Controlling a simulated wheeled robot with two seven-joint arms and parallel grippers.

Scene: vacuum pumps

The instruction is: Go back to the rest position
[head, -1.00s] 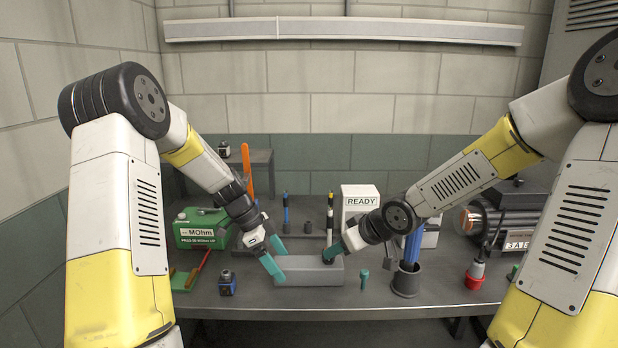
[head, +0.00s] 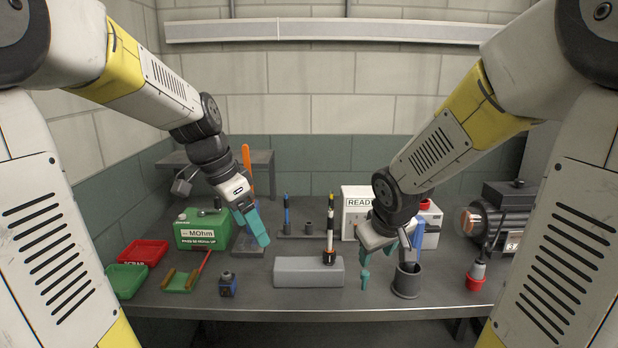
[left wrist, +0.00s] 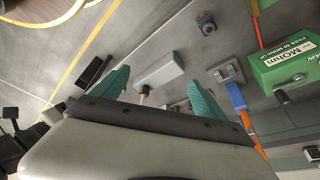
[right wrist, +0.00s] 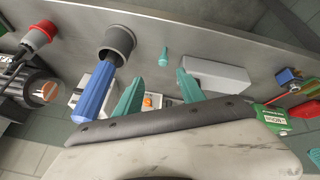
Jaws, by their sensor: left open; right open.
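My left gripper (head: 252,227) is raised over the back left of the bench, near the green MOhm meter (head: 203,230). Its teal fingers stand apart and hold nothing in the left wrist view (left wrist: 160,95). My right gripper (head: 390,257) is over the bench right of the grey block (head: 309,273), above and behind the dark grey cup (head: 407,281). Its teal fingers are apart and empty in the right wrist view (right wrist: 160,90). A black-and-white rod tool (head: 330,240) stands upright at the block.
A red tray (head: 143,252) and a green tray (head: 126,280) lie at the left. A white READY box (head: 357,205) stands at the back, partly hidden by my right arm. A pump (head: 500,220) and a red-based item (head: 476,278) are at the right.

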